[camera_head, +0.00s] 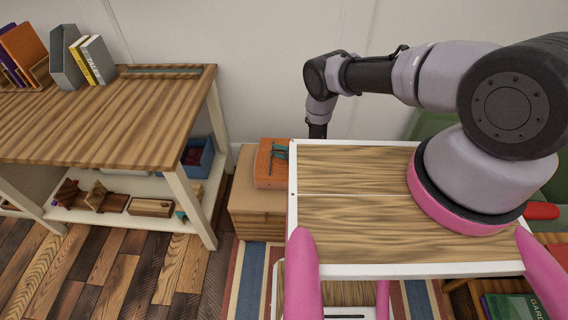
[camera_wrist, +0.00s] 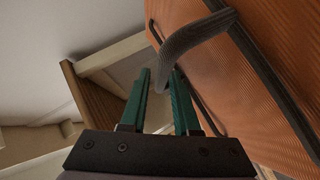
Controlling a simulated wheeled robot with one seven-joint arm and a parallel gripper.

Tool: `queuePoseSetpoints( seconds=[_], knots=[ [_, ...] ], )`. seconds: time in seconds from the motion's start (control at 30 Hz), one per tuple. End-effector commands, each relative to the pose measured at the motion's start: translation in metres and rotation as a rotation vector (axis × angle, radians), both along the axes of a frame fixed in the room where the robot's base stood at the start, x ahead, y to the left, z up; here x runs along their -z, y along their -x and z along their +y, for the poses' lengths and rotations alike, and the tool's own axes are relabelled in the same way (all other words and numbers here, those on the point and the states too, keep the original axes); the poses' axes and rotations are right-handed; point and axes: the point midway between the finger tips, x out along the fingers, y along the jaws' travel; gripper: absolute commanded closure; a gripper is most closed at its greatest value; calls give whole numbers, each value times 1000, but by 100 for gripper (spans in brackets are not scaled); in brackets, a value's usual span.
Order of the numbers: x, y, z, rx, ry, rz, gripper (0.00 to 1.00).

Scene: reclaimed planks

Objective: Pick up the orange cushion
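The orange cushion (camera_head: 264,168) lies on a low wooden cabinet, left of my white-edged deck. In the wrist view the cushion (camera_wrist: 275,90) is a ribbed orange surface filling the right side, with dark edging and a dark curved strap handle (camera_wrist: 195,38). My gripper (camera_head: 279,151) shows as teal fingers over the cushion's top right part. In the wrist view, my gripper (camera_wrist: 160,76) has its two fingers apart, with the low end of the handle at or between the tips. I cannot tell whether they press on it.
The wooden cabinet (camera_head: 257,207) stands against the wall. To its left is a wood-topped table (camera_head: 110,120) with books on top and a lower shelf holding a blue bin (camera_head: 198,158) and wooden pieces. A striped rug (camera_head: 245,275) lies in front. Plank floor at left is clear.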

Motion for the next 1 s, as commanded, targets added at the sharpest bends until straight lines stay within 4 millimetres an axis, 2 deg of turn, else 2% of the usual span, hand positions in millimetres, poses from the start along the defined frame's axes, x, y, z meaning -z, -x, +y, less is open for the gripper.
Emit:
queuePoseSetpoints(
  seconds=[0.03, 0.1, 0.13, 1.0],
  knots=[
    [0, 0, 0, 0, 0, 0, 70],
    [0, 0, 0, 0, 0, 0, 97],
    [0, 0, 0, 0, 0, 0, 100],
    [-1, 0, 0, -1, -1, -1, 100]
  ],
)
